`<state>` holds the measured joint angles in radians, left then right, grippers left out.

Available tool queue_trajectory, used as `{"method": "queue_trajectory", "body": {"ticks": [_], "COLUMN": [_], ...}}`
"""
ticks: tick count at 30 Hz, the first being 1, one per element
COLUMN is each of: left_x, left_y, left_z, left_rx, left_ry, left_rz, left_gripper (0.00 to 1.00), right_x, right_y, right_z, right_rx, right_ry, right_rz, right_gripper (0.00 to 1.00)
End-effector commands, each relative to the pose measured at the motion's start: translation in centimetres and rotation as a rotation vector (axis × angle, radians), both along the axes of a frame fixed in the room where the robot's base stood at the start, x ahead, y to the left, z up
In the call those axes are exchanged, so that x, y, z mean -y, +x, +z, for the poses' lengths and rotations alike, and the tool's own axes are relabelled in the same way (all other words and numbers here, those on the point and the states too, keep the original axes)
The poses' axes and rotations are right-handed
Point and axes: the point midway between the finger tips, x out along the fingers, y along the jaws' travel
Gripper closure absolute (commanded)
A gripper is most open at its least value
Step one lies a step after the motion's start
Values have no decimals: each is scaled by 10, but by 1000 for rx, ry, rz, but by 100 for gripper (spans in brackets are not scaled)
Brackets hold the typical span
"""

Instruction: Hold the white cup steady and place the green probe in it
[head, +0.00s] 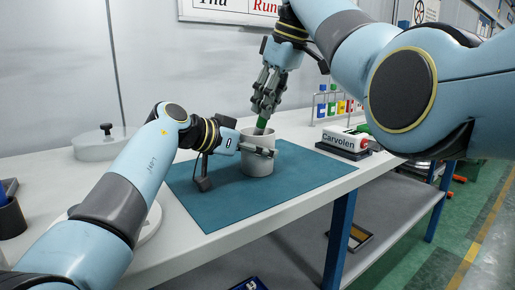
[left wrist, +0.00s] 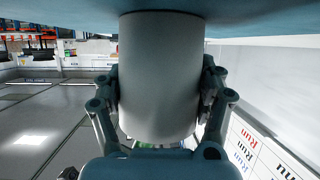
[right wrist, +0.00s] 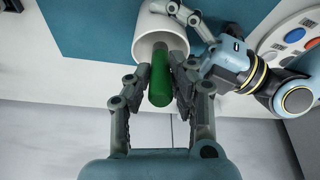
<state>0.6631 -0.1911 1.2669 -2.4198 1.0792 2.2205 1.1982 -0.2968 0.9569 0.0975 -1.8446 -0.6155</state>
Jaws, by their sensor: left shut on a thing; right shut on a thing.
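The white cup (head: 257,163) stands upright on a teal mat (head: 215,208). My left gripper (head: 257,150) is shut around its sides; the left wrist view shows the cup (left wrist: 160,75) between both fingers. My right gripper (head: 265,106) is above the cup, pointing down, shut on the green probe (head: 262,122). In the right wrist view the green probe (right wrist: 160,78) lies between the fingers, its grey lower end over the mouth of the cup (right wrist: 148,32). How far that end is inside the cup cannot be told.
A box marked Carvolen (head: 345,139) stands right of the mat. A rack with coloured pieces (head: 335,106) is behind it. A lidded grey pot (head: 105,142) is at the back left, a dark cylinder (head: 10,215) at the left edge. The mat's front is clear.

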Motion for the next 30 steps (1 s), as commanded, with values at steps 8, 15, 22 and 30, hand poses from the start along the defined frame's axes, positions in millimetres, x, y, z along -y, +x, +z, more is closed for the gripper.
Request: {"method": "queue_trajectory", "body": {"ticks": [8,15,22,30], "left_x": [0,0,0,0], "left_y": [0,0,0,0], "left_z": [-1,-1,-1,-1], "left_rx": [-1,-1,-1,-1], "left_ry": [2,2,2,2], "left_rz": [0,0,0,0], "left_gripper": [60,60,60,60], "right_x": [0,0,6,18], "right_y": [0,0,-4,-13], "right_z": [0,0,19,61], "right_rx": [0,-1,1,1], "right_ry": [0,0,0,1], "right_rz": [0,0,0,0], "right_gripper": [57,53,53,53]}}
